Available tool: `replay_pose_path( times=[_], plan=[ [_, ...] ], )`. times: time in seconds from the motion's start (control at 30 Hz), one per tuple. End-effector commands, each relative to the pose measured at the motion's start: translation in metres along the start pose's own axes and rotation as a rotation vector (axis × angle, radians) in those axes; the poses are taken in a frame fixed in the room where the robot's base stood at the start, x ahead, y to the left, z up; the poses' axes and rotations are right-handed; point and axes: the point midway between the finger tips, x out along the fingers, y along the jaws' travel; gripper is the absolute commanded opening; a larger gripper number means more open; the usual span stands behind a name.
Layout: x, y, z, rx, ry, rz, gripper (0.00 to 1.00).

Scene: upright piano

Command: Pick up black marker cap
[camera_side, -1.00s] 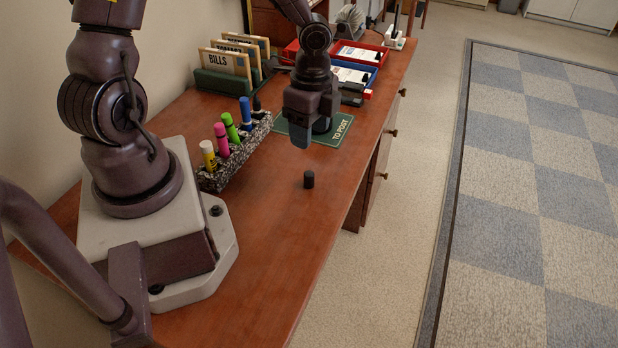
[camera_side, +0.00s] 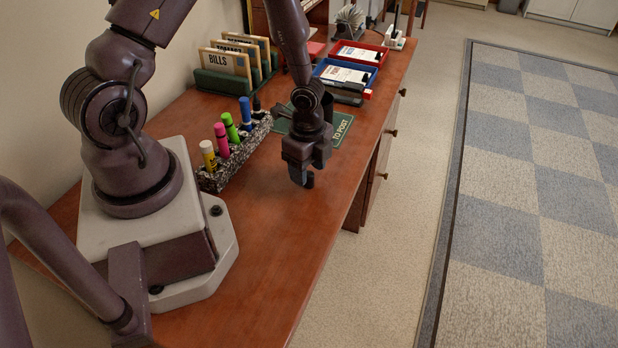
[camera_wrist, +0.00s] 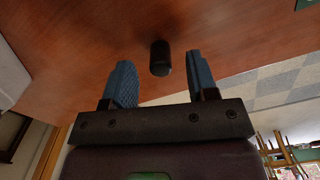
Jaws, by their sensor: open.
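The black marker cap (camera_wrist: 160,58) stands on the brown desk in the wrist view, between the lines of my two fingers and a little beyond their tips. My gripper (camera_wrist: 161,72) is open and empty, with a blue finger on each side. In the side view my gripper (camera_side: 302,180) is low over the desk at the cap's place. The cap is mostly or wholly hidden there; a dark bit beside the fingertip may be part of it. I cannot tell whether the fingers touch it.
A speckled holder (camera_side: 235,158) with several coloured markers stands left of my gripper. Behind are a green mat (camera_side: 340,130), a blue tray (camera_side: 345,72), a red tray (camera_side: 358,53) and a letter rack (camera_side: 228,75). The desk (camera_side: 270,235) in front is clear; its right edge is near.

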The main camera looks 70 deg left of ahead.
Motion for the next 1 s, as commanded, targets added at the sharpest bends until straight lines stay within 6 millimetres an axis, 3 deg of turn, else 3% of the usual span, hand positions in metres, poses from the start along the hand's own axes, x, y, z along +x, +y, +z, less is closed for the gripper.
replay_pose_path(
  times=[0.1, 0.37, 0.4, 0.63, 1.0],
  plan=[
    [0.014, 0.001, -0.002, 0.004, 0.0, 0.002, 0.53],
    [0.018, 0.0, -0.001, 0.0, 0.001, -0.001, 0.53],
    [0.018, 0.0, -0.001, 0.0, 0.001, -0.001, 0.51],
    [0.017, 0.0, -0.001, 0.001, 0.001, -0.001, 0.0],
    [0.016, 0.0, -0.001, 0.0, 0.002, -0.001, 0.0]
  ],
)
